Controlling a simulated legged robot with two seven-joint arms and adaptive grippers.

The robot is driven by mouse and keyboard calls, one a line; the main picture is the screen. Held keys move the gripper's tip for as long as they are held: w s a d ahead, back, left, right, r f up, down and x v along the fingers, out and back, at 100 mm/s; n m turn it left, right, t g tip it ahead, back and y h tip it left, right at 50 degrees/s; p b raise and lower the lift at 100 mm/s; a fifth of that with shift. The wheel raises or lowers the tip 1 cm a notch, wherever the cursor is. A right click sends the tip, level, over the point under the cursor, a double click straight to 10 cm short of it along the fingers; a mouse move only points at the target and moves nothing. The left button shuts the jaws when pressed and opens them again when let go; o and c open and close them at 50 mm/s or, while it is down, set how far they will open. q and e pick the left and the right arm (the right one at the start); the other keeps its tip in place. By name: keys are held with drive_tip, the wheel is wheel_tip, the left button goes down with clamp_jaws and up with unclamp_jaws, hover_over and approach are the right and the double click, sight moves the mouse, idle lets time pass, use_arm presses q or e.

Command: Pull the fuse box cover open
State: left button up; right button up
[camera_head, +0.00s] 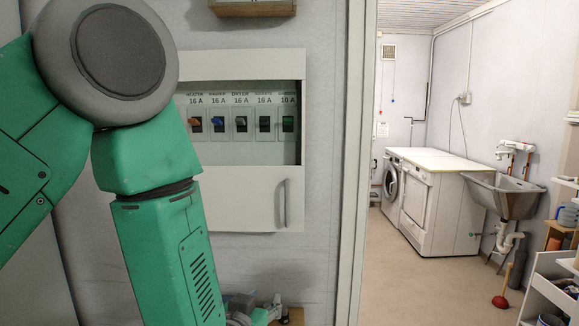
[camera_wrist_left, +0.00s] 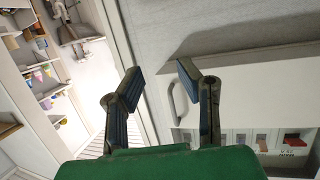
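The fuse box cover (camera_head: 240,205) is a white panel on the wall with a window showing several labelled breakers. It looks shut. Its grey vertical handle (camera_head: 284,203) is at the lower right. My left arm hides the cover's left part. My left gripper (camera_head: 255,312) is low in the head view, below the cover, only partly visible. In the left wrist view my left gripper (camera_wrist_left: 160,70) is open and empty. The handle (camera_wrist_left: 174,103) appears between its fingers in the picture, apart from them. The cover (camera_wrist_left: 255,85) fills the right side there. My right gripper is not in view.
A door frame (camera_head: 350,160) stands just right of the fuse box. Beyond it are white washing machines (camera_head: 425,195), a sink (camera_head: 503,193), a plunger (camera_head: 503,300) and shelves. A small wooden-edged box (camera_head: 252,8) is above the cover.

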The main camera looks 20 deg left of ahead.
sight(287, 205)
use_arm(q)
wheel_tip(287, 205, up, 14)
drive_tip(key=w+d+t+y+p, duration=0.1)
drive_tip(key=w+t+p, duration=0.1)
drive_tip(key=w+t, duration=0.1)
drive_tip(key=shift+n, duration=0.4)
drive_tip(key=w+p, duration=0.1)
drive_tip(key=w, duration=0.3)
drive_tip(key=w+p, duration=0.1)
drive_tip(key=w, duration=0.3)
drive_tip(key=w+a+p, duration=0.1)
drive_tip(key=w, duration=0.4)
drive_tip(key=shift+f, duration=0.25)
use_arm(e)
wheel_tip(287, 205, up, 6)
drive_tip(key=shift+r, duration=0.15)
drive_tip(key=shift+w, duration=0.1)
use_arm(q)
clamp_jaws()
